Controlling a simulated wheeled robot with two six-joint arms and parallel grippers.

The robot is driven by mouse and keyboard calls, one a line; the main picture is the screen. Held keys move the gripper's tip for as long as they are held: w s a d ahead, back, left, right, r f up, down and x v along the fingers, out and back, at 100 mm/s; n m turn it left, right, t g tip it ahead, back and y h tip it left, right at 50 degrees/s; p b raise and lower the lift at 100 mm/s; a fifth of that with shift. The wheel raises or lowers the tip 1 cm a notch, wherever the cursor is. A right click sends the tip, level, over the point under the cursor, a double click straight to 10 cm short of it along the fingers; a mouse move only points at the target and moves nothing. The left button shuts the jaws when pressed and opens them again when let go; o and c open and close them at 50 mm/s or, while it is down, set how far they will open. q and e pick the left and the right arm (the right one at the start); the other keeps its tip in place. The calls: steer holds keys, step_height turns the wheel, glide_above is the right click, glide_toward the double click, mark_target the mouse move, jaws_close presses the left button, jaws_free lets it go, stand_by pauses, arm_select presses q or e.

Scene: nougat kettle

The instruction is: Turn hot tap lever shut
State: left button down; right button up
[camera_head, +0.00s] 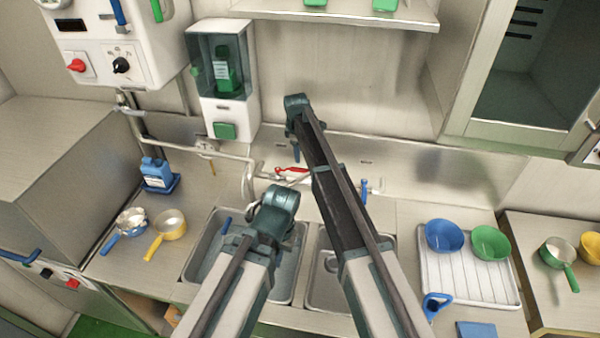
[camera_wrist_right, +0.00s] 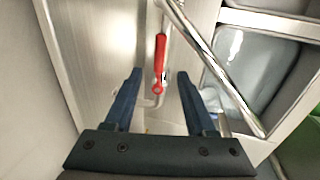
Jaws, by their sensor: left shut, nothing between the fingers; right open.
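The red hot tap lever (camera_head: 291,170) is on the back wall above the sink. In the right wrist view the red lever (camera_wrist_right: 160,62) lies lengthwise, centred between my fingers, its near end around fingertip height in the picture. My right gripper (camera_head: 297,155) is open and empty near the lever; contact cannot be told. Its open blue fingers show in the wrist view (camera_wrist_right: 159,74). The blue tap lever (camera_head: 364,188) is to the right, behind my right arm. My left gripper (camera_head: 226,226) is shut and empty, low over the left sink basin.
A metal spout (camera_wrist_right: 215,70) runs diagonally beside the red lever. A soap dispenser (camera_head: 226,80) hangs at upper left. Pans (camera_head: 168,225) stand left of the sink (camera_head: 200,262); a drying rack (camera_head: 465,290) with blue and green bowls is at right.

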mark_target(300, 169)
steer(key=f+b, duration=0.2)
steer(key=f, duration=0.1)
steer(key=w+f+b, duration=0.1)
steer(key=f+b, duration=0.5)
steer(key=shift+w+d+f, duration=0.15)
steer(key=shift+w+f, duration=0.05)
steer(key=shift+w, duration=0.2)
steer(key=shift+r, duration=0.1)
jaws_close()
stand_by(0.9)
